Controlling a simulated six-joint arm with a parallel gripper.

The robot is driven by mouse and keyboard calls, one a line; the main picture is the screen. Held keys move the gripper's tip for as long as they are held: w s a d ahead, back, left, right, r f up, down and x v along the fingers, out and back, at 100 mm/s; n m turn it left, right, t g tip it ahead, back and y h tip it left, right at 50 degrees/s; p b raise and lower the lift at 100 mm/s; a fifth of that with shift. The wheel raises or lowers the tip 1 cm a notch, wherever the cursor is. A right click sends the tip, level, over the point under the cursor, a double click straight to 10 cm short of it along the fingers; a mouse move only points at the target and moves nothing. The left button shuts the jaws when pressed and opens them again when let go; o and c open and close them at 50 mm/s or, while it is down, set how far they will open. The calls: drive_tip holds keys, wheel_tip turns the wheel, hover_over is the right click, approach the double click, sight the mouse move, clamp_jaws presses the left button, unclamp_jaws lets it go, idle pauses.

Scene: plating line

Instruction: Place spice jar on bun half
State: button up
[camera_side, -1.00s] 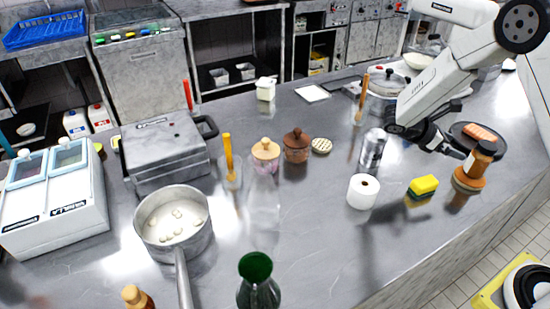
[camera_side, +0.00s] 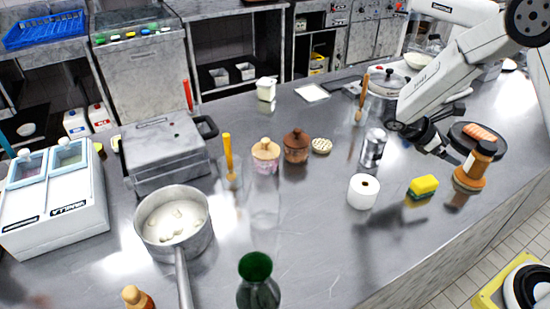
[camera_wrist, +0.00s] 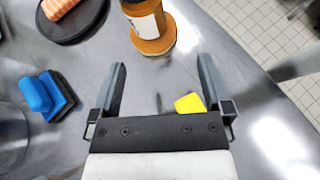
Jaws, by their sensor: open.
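The spice jar (camera_side: 480,160), with a dark lid and orange-brown contents, stands upright on the orange-brown bun half (camera_side: 467,183) at the right of the counter. In the wrist view, the jar (camera_wrist: 143,20) is cut off by the top edge, and the rim of the bun half (camera_wrist: 158,46) shows beneath it. My gripper (camera_side: 458,155) is open and empty, just left of the jar in the side view. In the wrist view, the fingertips of my gripper (camera_wrist: 162,72) point towards the jar, with a gap between them and it.
A dark plate (camera_side: 462,133) with a pink-orange fillet (camera_side: 480,132) lies behind the jar. The counter's edge runs close on the right.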

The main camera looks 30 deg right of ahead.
drive_tip(key=s+a+m+t+y, duration=0.3)
drive_tip(key=a+m+t+y, duration=0.1)
drive_tip(key=a, duration=0.5)
drive_tip(key=s+a+r+m+t+y, duration=0.1)
drive_tip(key=s+a+m+t+y, duration=0.2)
drive_tip(key=a, duration=0.6)
drive_tip(key=m+t+y, duration=0.2)
drive_tip(key=m+y, duration=0.1)
drive_tip(key=m, duration=0.1)
drive_tip(key=shift+a+r, duration=0.15)
drive_tip(key=shift+a, duration=0.15)
